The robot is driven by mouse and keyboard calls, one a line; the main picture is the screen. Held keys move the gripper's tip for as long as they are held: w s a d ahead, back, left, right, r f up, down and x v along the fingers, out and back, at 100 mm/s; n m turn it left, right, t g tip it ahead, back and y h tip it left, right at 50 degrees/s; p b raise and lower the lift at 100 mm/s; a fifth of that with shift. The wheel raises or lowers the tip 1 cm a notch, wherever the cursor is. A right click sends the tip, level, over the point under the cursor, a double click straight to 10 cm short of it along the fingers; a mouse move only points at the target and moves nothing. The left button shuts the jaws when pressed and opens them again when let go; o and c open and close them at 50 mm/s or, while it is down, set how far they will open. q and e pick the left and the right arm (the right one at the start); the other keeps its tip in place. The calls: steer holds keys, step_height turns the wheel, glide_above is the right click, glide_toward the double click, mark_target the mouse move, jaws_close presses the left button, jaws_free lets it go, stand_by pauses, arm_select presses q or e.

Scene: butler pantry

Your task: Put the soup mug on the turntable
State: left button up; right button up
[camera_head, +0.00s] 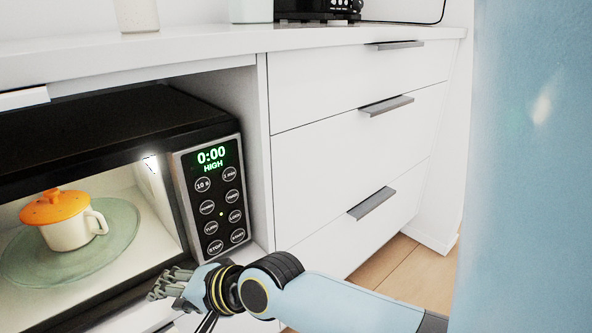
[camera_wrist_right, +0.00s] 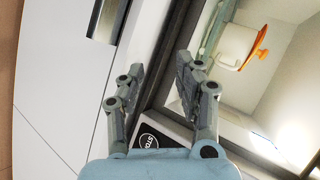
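The soup mug (camera_head: 68,229) is cream with an orange lid and a handle on its right side. It stands upright on the glass turntable (camera_head: 117,244) inside the lit, open microwave. The mug also shows in the right wrist view (camera_wrist_right: 233,46), with the turntable's edge (camera_wrist_right: 214,28) beside it. My right gripper (camera_head: 160,284) is in front of the microwave's lower edge, outside the cavity and apart from the mug. In the right wrist view its two fingers (camera_wrist_right: 158,82) are spread with nothing between them. My left gripper is not in view.
The black microwave (camera_head: 120,115) sits in a cabinet niche; its control panel (camera_head: 212,195) reads 0:00 HIGH. White drawers (camera_head: 345,140) with grey handles stand to the right. A white counter (camera_head: 200,48) runs above.

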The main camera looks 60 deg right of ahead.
steer(key=s+d+f+n+g+h, duration=0.1)
steer(key=s+d+f+n+g, duration=0.1)
steer(key=s, duration=0.7)
steer(key=s+d+f+n+g+h, duration=0.1)
steer(key=s+d+f+n+g, duration=0.2)
steer(key=s+f+n+g, duration=0.2)
steer(key=s+d+f+n+g+h, duration=0.1)
steer(key=s+d+f+n+g, duration=0.2)
steer(key=s+f+n, duration=0.4)
steer(key=s+f+g, duration=0.1)
steer(key=s+f, duration=0.2)
steer(key=s, duration=0.5)
steer(key=shift+s+d+f+h, duration=0.15)
steer(key=shift+s+h, duration=0.1)
steer(key=shift+h, duration=0.05)
